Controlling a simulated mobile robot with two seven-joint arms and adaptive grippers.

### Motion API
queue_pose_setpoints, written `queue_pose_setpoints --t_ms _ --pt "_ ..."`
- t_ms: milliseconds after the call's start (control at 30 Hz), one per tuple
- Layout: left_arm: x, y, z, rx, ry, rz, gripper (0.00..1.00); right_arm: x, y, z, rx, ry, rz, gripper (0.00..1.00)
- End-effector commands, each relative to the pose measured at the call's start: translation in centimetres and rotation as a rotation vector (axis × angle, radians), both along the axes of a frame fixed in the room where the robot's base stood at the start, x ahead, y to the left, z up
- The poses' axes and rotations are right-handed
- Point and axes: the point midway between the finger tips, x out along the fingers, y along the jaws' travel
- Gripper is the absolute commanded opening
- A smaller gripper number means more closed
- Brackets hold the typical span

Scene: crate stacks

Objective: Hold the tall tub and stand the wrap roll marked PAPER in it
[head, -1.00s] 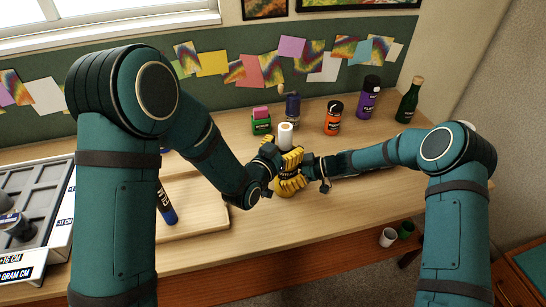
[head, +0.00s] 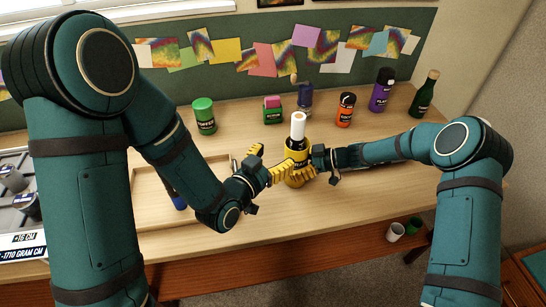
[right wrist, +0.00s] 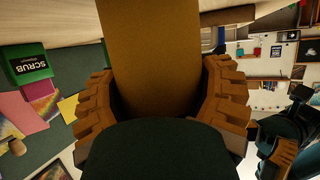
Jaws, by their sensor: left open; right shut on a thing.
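The tall tub (head: 297,154) is yellow with a dark label and stands near the front edge of the desk in the head view. The wrap roll (head: 298,125) is white with a dark lower band and stands upright, its lower end inside the tub; I cannot read its marking. My right gripper (head: 309,166) is shut on the tub from the right. In the right wrist view the tub (right wrist: 150,50) fills the space between the fingers. My left gripper (head: 270,163) is open and empty, just left of the tub.
Behind stand a green tub (head: 204,115), a SCRUB box (head: 272,110), a blue bottle (head: 305,99), an orange bottle (head: 345,110), a purple bottle (head: 382,92) and a green bottle (head: 424,96). A wooden tray (head: 150,215) lies left, partly behind my left arm.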

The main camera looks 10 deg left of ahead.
Motion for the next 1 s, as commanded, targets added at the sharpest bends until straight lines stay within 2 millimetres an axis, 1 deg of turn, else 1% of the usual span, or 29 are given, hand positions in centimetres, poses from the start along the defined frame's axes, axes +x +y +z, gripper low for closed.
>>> queue_pose_setpoints --t_ms 467,500,567,867,1000 --pt "0.0 0.0 0.0 0.000 0.001 0.000 0.66 0.0 0.0 0.0 0.000 0.000 0.000 0.36" --pt "0.0 0.0 0.0 0.000 0.001 0.000 0.66 0.0 0.0 0.0 0.000 0.000 0.000 0.80" --pt "0.0 0.0 0.0 0.000 0.001 0.000 0.66 0.0 0.0 0.0 0.000 0.000 0.000 1.00" --pt "0.0 0.0 0.0 0.000 0.001 0.000 0.66 0.0 -0.1 0.0 0.000 0.000 0.000 1.00" --pt "0.0 0.0 0.0 0.000 0.001 0.000 0.66 0.0 -1.1 0.4 -0.001 -0.002 -0.001 1.00"
